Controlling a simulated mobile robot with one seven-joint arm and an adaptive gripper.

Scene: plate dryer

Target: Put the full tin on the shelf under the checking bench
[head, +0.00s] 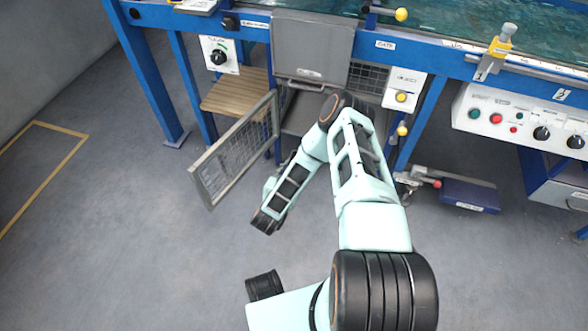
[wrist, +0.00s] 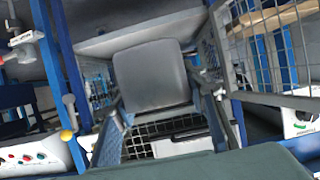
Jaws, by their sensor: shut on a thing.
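In the wrist view, a dark grey, rounded block (wrist: 155,75), apparently the tin, fills the middle. My gripper (wrist: 158,98) appears shut on it, with a narrow finger at either side. Its contents cannot be seen. In the head view my arm reaches to the opening under the blue frame and hides the gripper and the tin. A slatted wooden shelf (head: 237,91) sits low between blue legs, left of the opening. It also shows in the wrist view (wrist: 275,20), at the upper right. I cannot tell for certain which part is the checking bench.
A wire-mesh door (head: 235,150) stands swung out between my arm and the shelf. A grey panel (head: 312,45) hangs above the opening. A dark blue low platform (head: 468,195) stands farther right. The floor at left is clear.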

